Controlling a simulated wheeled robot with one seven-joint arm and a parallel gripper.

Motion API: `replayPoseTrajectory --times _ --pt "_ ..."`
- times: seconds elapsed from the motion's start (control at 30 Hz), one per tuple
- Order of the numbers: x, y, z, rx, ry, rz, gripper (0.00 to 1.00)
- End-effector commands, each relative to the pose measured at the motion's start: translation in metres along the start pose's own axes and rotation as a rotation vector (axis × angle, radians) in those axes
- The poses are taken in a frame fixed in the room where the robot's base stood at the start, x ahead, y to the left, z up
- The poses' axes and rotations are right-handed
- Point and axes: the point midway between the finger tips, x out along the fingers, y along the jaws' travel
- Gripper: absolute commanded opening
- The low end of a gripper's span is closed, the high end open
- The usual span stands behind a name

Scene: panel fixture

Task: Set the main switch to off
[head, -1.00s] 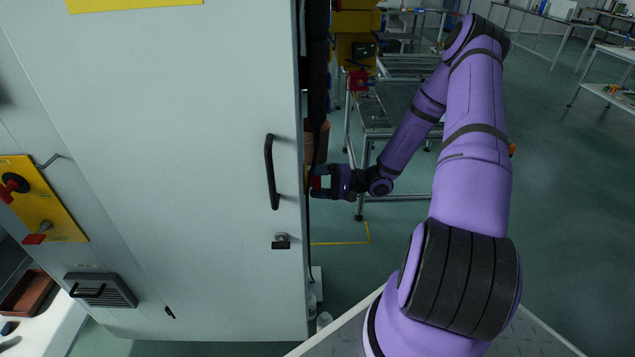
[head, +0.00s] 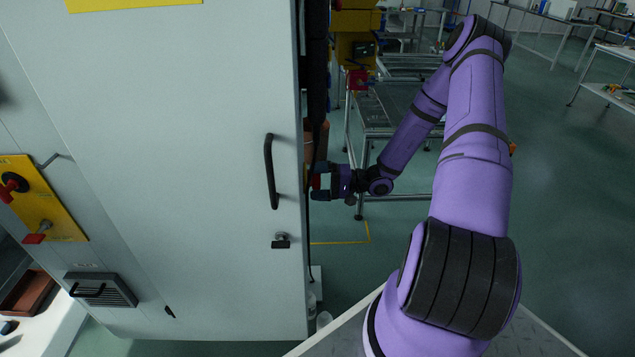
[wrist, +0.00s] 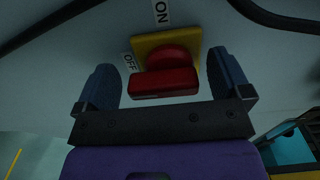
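The main switch (wrist: 166,78) is a red rotary handle on a yellow plate (wrist: 190,42) in the wrist view. An ON label (wrist: 161,12) stands above the plate and an OFF label (wrist: 129,62) to its left. I cannot tell for sure which label the handle points to. My gripper (wrist: 164,72) is open, with one blue finger on each side of the handle and visible gaps to both. In the head view my gripper (head: 318,181) is at the cabinet's right edge, where only a bit of red shows between its fingers.
A large pale cabinet door (head: 200,180) with a black handle (head: 271,172) fills the left of the head view. Another yellow panel (head: 60,215) with red controls is at far left. A metal table (head: 395,110) stands behind my arm. Open floor lies to the right.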

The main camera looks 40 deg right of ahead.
Motion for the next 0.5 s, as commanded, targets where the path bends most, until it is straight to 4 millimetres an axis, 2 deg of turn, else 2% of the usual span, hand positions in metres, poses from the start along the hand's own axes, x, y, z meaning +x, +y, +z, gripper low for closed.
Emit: replayPoseTrajectory --times 0.27,0.37,0.5 --pt "-0.004 -0.001 -0.001 -0.001 0.001 -0.001 0.96" --pt "-0.015 -0.001 -0.001 -0.002 0.002 -0.001 0.96" --pt "-0.040 0.000 -0.001 -0.001 0.004 0.001 0.96"
